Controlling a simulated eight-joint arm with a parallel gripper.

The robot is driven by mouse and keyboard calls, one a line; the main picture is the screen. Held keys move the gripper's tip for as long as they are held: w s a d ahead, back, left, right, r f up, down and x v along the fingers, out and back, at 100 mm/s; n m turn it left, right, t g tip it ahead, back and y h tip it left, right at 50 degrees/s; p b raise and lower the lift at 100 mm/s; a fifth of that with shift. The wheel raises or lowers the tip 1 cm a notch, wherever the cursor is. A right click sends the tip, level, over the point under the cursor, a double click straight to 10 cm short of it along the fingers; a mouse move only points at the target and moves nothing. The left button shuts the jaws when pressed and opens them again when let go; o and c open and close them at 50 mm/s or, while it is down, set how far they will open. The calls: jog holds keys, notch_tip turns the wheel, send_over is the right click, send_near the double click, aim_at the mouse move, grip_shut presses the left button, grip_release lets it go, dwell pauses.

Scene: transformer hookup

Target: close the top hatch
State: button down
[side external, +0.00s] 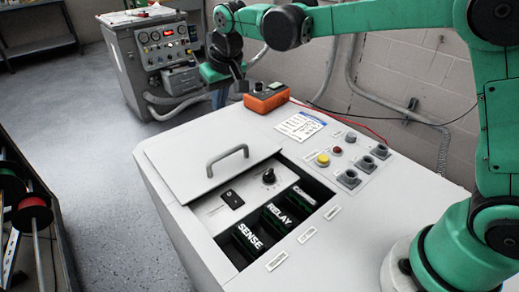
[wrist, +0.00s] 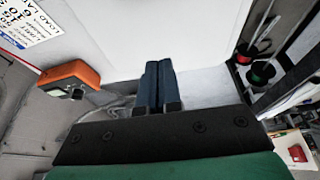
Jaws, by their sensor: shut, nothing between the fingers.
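The top hatch is a flat light-grey panel (side external: 180,165) with a grey arched handle (side external: 228,158). It lies on the left part of the cabinet top. To its right the opening (side external: 270,215) is uncovered, showing dark modules marked SENSE, RELAY and one partly legible label. The handle does not show in the wrist view.
An orange meter (side external: 266,97) with a red lead sits at the cabinet's far end, also in the wrist view (wrist: 68,79). A paper label (side external: 301,125), buttons (side external: 323,159) and sockets (side external: 365,163) lie right of the opening. A spool rack (side external: 28,215) stands left; a test cart (side external: 155,60) stands behind.

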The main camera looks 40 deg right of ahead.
send_over(228, 162)
jog(key=w, duration=0.4)
notch_tip(228, 162, down, 9)
jog(key=shift+r, duration=0.1)
jog(key=shift+s+f, duration=0.25)
jog(key=shift+f, duration=0.05)
jog(key=shift+s+f, duration=0.15)
jog(key=shift+s, duration=0.7)
jog(key=shift+s+f, duration=0.1)
jog(key=shift+s, duration=0.75)
jog(key=s, duration=1.9)
jog(key=shift+s, duration=0.15)
